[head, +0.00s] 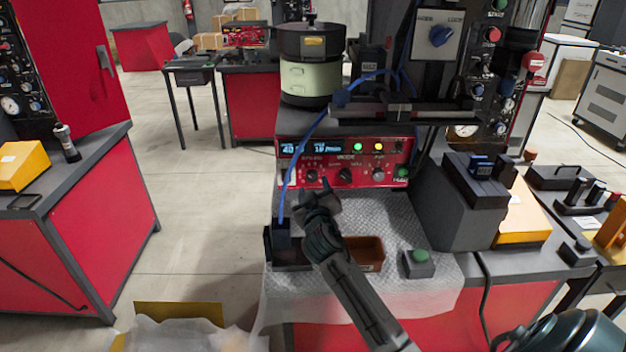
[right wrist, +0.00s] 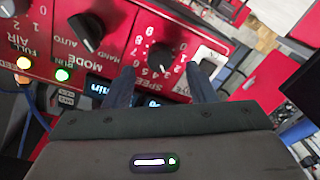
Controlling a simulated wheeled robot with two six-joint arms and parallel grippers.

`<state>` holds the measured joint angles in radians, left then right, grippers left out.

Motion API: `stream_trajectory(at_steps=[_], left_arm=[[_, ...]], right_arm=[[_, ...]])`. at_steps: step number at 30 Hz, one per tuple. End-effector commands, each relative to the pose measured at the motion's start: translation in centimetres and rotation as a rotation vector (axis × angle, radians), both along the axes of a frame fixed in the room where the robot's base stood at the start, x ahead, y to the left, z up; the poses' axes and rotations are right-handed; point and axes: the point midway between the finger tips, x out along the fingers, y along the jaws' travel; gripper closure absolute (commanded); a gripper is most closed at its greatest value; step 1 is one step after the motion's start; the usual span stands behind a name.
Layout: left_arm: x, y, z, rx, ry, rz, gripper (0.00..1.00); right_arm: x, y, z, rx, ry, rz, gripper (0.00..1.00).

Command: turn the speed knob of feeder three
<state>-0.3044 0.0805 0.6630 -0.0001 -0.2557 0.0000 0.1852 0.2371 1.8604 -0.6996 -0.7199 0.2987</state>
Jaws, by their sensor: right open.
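The red control panel (head: 345,148) sits under the bowl feeder (head: 310,75). Its speed knob (right wrist: 160,57) is a black dial with a number scale, seen in the right wrist view. My right gripper (head: 315,187) is open in front of the left part of the panel. In the right wrist view its two fingers (right wrist: 161,84) point at the speed knob, one to each side, and I see no clear contact. The mode knob (right wrist: 86,32) is beside it, outside the fingers. I cannot read a feeder number. My left gripper is not in view.
A blue hose (head: 309,150) hangs across the panel's left side. A dark grey block (head: 460,205) stands to the right.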

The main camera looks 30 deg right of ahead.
Motion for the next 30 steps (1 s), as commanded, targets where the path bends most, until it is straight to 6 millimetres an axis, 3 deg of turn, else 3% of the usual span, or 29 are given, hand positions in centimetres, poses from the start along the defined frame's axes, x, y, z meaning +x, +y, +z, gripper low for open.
stream_trajectory(at_steps=[6,17,18,24,30], left_arm=[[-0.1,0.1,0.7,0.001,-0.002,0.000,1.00],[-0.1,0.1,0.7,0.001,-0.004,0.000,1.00],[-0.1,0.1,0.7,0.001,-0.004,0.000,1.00],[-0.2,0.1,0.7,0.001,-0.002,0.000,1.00],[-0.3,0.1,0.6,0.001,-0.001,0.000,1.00]], right_arm=[[2.5,-1.4,0.1,-0.001,0.000,0.000,0.49],[3.1,-1.7,0.0,0.000,0.000,0.000,0.49],[3.1,-1.7,0.0,0.000,0.000,0.000,0.51],[3.1,-1.7,0.0,0.000,0.000,0.000,0.90],[3.0,-1.7,-0.1,0.004,-0.002,0.000,0.94]])
